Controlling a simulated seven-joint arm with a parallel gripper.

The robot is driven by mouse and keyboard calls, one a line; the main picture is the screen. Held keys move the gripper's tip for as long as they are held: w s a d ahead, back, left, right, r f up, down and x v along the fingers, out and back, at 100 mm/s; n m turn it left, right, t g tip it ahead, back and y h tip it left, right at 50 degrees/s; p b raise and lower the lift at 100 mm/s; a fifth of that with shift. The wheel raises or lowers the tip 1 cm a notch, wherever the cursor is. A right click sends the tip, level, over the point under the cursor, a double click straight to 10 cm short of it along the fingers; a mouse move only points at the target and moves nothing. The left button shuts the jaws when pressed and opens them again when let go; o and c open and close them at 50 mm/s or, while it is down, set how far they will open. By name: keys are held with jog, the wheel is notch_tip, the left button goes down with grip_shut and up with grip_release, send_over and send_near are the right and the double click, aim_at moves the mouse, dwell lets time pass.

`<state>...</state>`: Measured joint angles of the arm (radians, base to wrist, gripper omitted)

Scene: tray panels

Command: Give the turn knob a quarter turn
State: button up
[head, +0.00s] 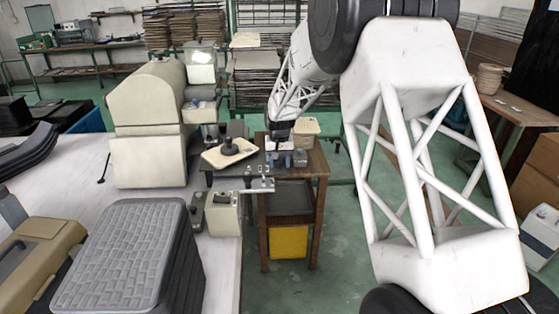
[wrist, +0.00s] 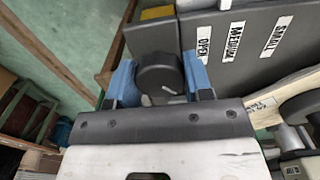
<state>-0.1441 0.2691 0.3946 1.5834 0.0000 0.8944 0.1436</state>
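The turn knob (wrist: 159,76) is a dark round knob with a short white pointer mark, seen in the wrist view between the two blue fingers of my gripper (wrist: 160,82). One finger is on each side of it, very close. I cannot tell whether they touch it. In the head view my gripper (head: 289,159) is low over the edge of a small wooden stand, and the knob cannot be made out there. A grey panel (wrist: 228,65) beside the knob carries white labels, among them OPEN and SMALL.
In the head view a beige tray (head: 212,158) with a black round-based handle (head: 229,147) is left of my gripper. A beige machine (head: 147,125) stands farther left, and a grey ribbed case (head: 130,250) is at the front left.

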jog(key=shift+c, duration=0.7)
jog(key=m, duration=0.4)
jog(key=shift+m, duration=2)
jog(key=o, duration=0.8)
jog(key=shift+r, duration=0.15)
jog(key=shift+r, duration=3.35)
